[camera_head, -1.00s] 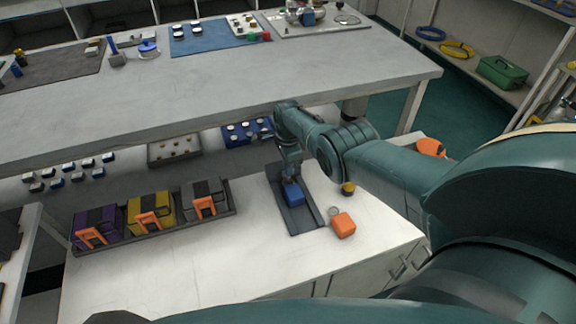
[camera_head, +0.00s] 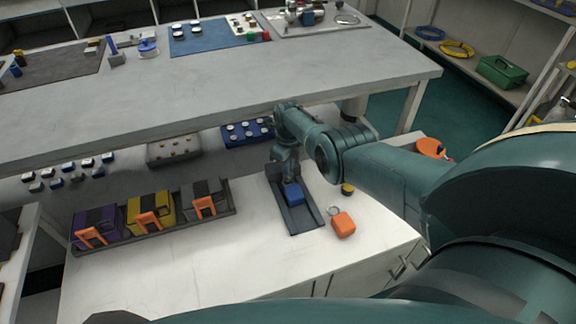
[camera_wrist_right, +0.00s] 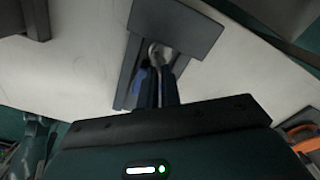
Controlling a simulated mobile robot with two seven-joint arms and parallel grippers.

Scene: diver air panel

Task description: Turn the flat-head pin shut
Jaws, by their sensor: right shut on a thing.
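A dark grey fixture (camera_head: 302,219) lies on the white lower bench with a blue block (camera_head: 293,195) on it. My right gripper (camera_head: 288,181) points down at the fixture, just behind the blue block. In the right wrist view the gripper's fingers (camera_wrist_right: 158,84) are closed around a small pale metal piece (camera_wrist_right: 157,52), which looks like the flat-head pin. The fingers hide most of it, so its turn angle cannot be told. The dark fixture also shows there (camera_wrist_right: 180,24). My left gripper is not in view.
An orange block (camera_head: 343,225) with a ring and a small black-and-yellow piece (camera_head: 347,189) sit right of the fixture. A tray (camera_head: 160,234) with purple, yellow and grey boxes stands at left. The grey upper table (camera_head: 230,95) overhangs behind. The front of the white bench is clear.

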